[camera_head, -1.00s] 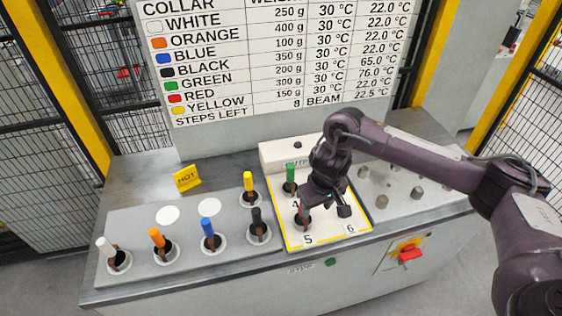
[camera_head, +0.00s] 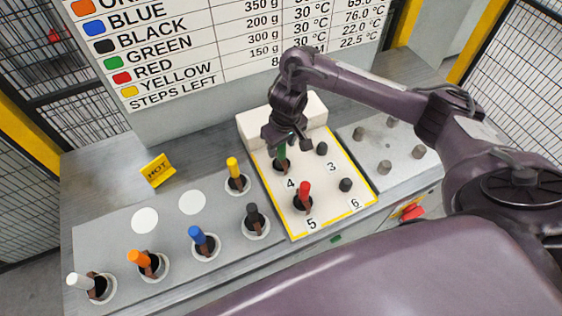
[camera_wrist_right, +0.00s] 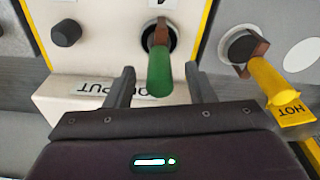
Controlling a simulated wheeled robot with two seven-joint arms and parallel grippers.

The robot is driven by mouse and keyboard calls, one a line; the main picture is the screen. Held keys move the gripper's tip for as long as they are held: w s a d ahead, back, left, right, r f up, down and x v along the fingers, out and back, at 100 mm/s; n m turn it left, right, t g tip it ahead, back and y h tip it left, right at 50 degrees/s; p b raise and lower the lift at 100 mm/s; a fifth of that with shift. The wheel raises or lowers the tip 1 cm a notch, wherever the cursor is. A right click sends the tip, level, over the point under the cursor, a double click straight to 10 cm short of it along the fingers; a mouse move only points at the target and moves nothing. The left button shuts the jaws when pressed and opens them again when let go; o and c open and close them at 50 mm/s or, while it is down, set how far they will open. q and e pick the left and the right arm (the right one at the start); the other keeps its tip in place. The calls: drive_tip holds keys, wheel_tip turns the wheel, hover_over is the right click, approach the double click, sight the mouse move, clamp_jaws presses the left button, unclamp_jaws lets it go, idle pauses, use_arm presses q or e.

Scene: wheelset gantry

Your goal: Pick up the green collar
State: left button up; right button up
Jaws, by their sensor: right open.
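The green collar (camera_head: 282,153) stands in the hole by number 4 on the white output plate (camera_head: 262,158). In the head view my right gripper (camera_head: 285,140) is over it and partly hides it. In the right wrist view the green collar (camera_wrist_right: 160,72) points up toward the camera, between and beyond the two fingertips of my right gripper (camera_wrist_right: 160,78). The fingers are apart on either side of it, and no contact is visible. My left gripper is not in view.
The red collar (camera_head: 304,190) stands at number 5. The yellow collar (camera_head: 233,168), black collar (camera_head: 252,213), blue collar (camera_head: 197,235), orange collar (camera_head: 139,258) and white collar (camera_head: 79,281) stand to the left. A yellow HOT sign (camera_head: 157,170) stands behind them.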

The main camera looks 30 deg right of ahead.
drive_tip(key=f, duration=0.2)
drive_tip(key=shift+w+f+p, duration=0.3)
drive_tip(key=shift+f+p, duration=0.05)
drive_tip(key=shift+f, duration=0.05)
drive_tip(key=c, duration=0.4)
drive_tip(key=shift+c, duration=1)
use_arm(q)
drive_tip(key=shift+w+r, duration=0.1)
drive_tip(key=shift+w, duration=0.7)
use_arm(e)
clamp_jaws()
drive_tip(key=shift+r, duration=0.1)
